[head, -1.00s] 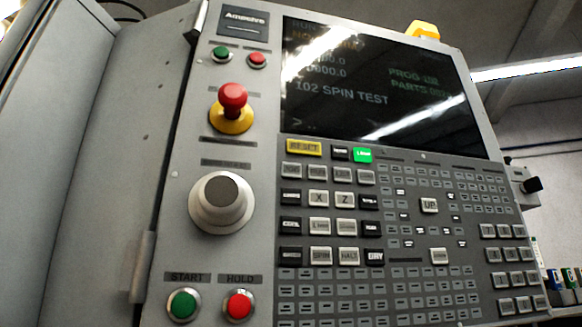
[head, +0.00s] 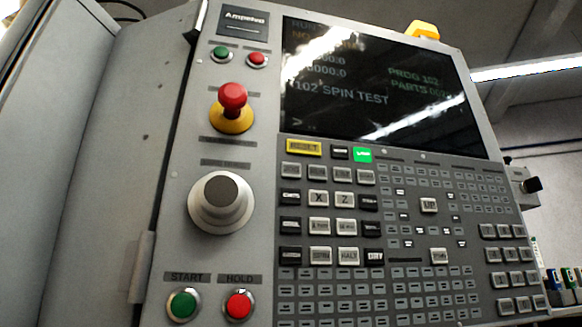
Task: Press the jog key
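The machine control panel fills the head view, with a keypad (head: 400,275) below a dark screen (head: 380,85). I cannot make out which key is the jog key, as most labels are too small or blurred. A green-lit key (head: 362,155) sits beside a dark key (head: 340,153) and the yellow RESET key (head: 304,148) in the top row. Below are pale X (head: 318,199) and Z (head: 344,200) keys with dark keys on both sides. A pale UP key (head: 429,205) is farther right. My gripper is not in view.
A red emergency stop (head: 232,97) on a yellow base and a large round knob (head: 221,202) stand out from the panel's left strip. Green START (head: 182,305) and red HOLD (head: 239,306) buttons sit below. Nothing blocks the keypad's front.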

